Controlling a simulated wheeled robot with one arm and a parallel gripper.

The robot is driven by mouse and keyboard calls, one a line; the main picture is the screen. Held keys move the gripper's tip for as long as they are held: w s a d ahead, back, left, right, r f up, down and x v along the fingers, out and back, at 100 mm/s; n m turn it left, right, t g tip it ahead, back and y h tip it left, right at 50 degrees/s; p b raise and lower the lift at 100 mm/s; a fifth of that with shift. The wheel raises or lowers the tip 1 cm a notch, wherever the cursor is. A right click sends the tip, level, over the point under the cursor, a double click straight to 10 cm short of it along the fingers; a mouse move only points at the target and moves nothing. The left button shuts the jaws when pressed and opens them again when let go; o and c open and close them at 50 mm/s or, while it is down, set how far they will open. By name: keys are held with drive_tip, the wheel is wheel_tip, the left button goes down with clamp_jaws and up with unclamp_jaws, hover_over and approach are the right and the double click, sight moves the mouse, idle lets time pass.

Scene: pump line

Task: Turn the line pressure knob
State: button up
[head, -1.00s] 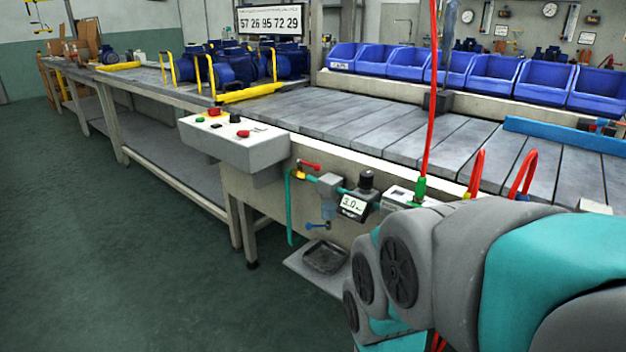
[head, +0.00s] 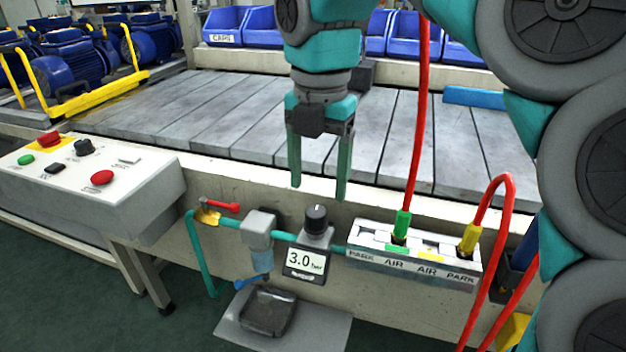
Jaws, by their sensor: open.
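The line pressure knob (head: 316,218) is a black ribbed cap on top of the regulator in the teal air line, on the front face of the bench. The gauge (head: 305,262) below it reads 3.0 bar. My gripper (head: 319,190) points straight down above the knob, its two teal fingers apart and nothing between them. The fingertips appear slightly higher than the knob in the picture. I cannot tell how far apart in depth they are.
A red-handled valve (head: 220,206) and a filter (head: 260,232) sit left of the regulator. An air manifold (head: 412,252) with hoses is on the right. A control box (head: 135,200) juts out at left. A black tray (head: 268,312) lies below. Blue bins (head: 225,27) stand behind.

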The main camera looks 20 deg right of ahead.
sight(316, 211)
drive_tip(key=shift+w+d+r+n, duration=0.15)
drive_tip(key=shift+w+r+n, duration=0.1)
drive_tip(key=shift+w, duration=0.2)
drive_tip(key=shift+w+d+r+n, duration=0.1)
drive_tip(key=shift+w+n, duration=0.15)
drive_tip(key=shift+w, duration=0.2)
drive_tip(key=shift+f, duration=3.85)
drive_tip(key=shift+c, duration=0.4)
clamp_jaws()
